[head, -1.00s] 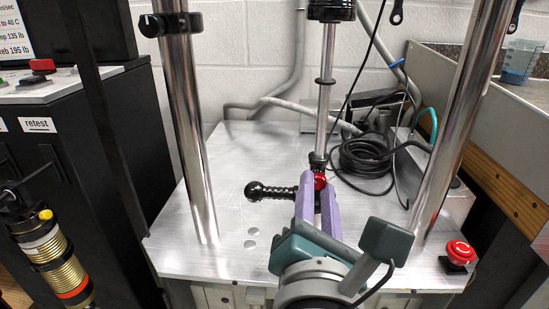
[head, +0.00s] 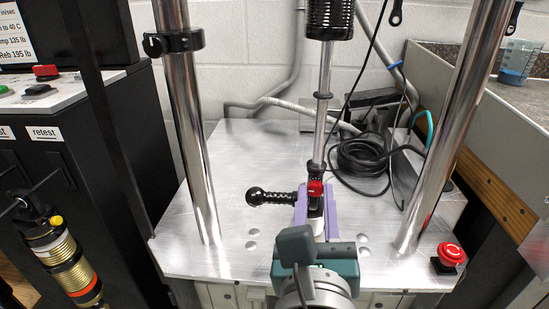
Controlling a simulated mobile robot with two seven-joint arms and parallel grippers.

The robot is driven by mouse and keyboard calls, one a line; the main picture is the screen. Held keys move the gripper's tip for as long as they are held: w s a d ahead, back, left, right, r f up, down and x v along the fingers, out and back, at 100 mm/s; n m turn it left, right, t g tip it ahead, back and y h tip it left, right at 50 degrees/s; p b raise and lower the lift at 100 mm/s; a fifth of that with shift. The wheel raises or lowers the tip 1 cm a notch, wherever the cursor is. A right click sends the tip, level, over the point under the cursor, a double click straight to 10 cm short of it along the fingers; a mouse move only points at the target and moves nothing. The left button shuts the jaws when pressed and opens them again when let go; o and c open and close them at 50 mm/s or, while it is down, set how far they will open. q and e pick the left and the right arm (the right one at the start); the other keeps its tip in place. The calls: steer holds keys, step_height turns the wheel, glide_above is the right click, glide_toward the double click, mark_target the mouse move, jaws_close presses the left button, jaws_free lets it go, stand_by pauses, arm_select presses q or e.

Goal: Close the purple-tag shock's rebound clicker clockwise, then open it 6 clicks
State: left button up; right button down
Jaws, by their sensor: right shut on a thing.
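The mounted shock shows in the head view as a bright shaft (head: 324,120) under a black cylinder, running down to a red clicker (head: 315,188) near its lower end. My right gripper (head: 316,192) comes from below, with a teal and grey body and what look like purple fingers on either side of the lower end. It is shut, apparently on the red clicker; the exact contact is partly hidden. I cannot make out a purple tag. My left gripper is not in view.
Chrome posts stand left (head: 186,130) and right (head: 455,130). A red stop button (head: 450,254) sits front right. Coiled black cable (head: 362,158) lies behind. A gold-spring shock (head: 62,262) hangs at left.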

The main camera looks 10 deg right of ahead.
steer(key=shift+n, duration=0.3)
steer(key=c, duration=0.7)
jaws_free()
steer(key=v, duration=1)
steer(key=shift+p, duration=0.4)
